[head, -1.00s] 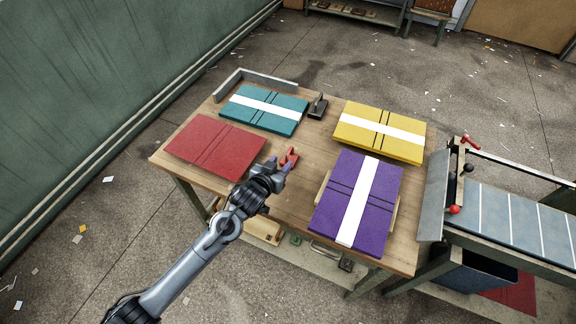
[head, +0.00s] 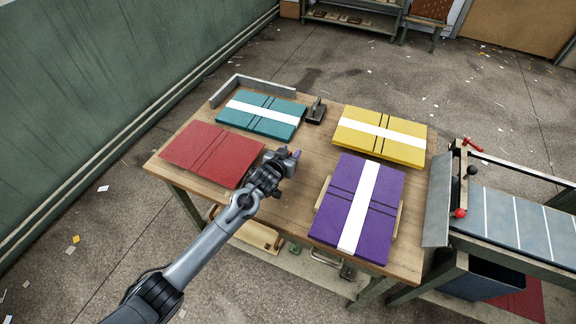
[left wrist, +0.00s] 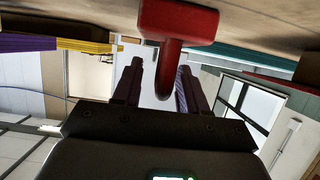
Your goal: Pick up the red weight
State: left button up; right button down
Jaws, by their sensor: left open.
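My left gripper (head: 289,154) is open over the table, just right of the red board stack. In the head view it hides most or all of the red weight. In the left wrist view, which is upside down, the red weight (left wrist: 178,20) has a broad base on the tabletop and a narrower handle standing out from it. The handle reaches between the two open fingers of my left gripper (left wrist: 157,85). I cannot tell whether either finger touches it. My right gripper is not in view.
The wooden table (head: 300,180) also holds a red stack (head: 210,152), banded teal (head: 285,122), yellow (head: 360,125) and purple (head: 378,220) stacks, and a dark weight (head: 316,110). A metal corner fence (head: 250,80) stands at the back left. A conveyor (head: 525,225) adjoins the right.

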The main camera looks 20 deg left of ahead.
pick_arm(q)
jog(key=shift+w+f, duration=0.15)
jog(key=shift+w, duration=0.1)
grip_shut()
dwell(0.4)
